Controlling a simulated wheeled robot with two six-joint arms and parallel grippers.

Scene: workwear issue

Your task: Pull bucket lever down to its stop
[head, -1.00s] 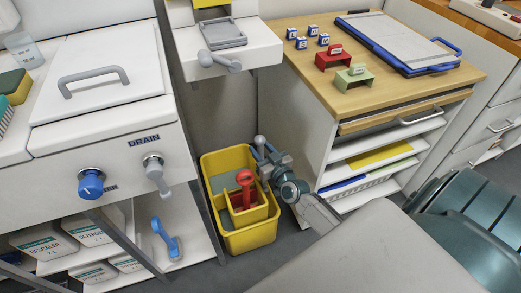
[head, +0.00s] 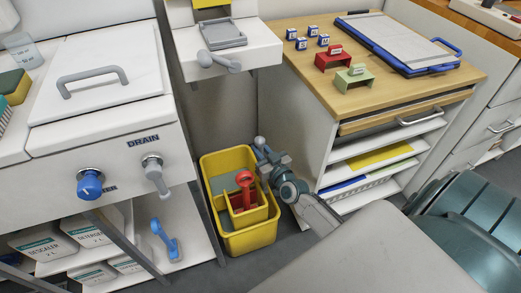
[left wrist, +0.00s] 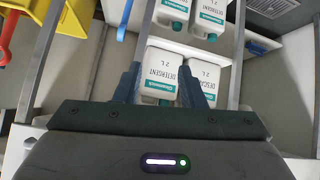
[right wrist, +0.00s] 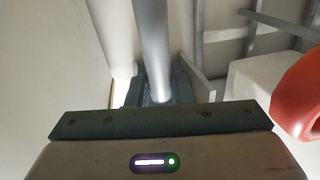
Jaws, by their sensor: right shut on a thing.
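The yellow bucket (head: 249,240) stands on the floor between the white cabinets. A grey lever with a ball knob (head: 259,141) rises upright at its right rear side. My right gripper (head: 268,157) is at the lever, just below the knob. In the right wrist view the lever's grey rod (right wrist: 152,40) runs between the fingers of my right gripper (right wrist: 157,88), shut on it. The fingers hide part of the rod. My left gripper (left wrist: 158,85) is open and empty in the left wrist view, facing white detergent bottles (left wrist: 160,72); the head view does not show it.
A red handle (head: 245,180) stands in the bucket and shows close on the right in the right wrist view (right wrist: 302,98). The sink cabinet (head: 110,160) is to the left, the wooden-topped cabinet (head: 310,120) to the right. A narrow floor gap surrounds the bucket.

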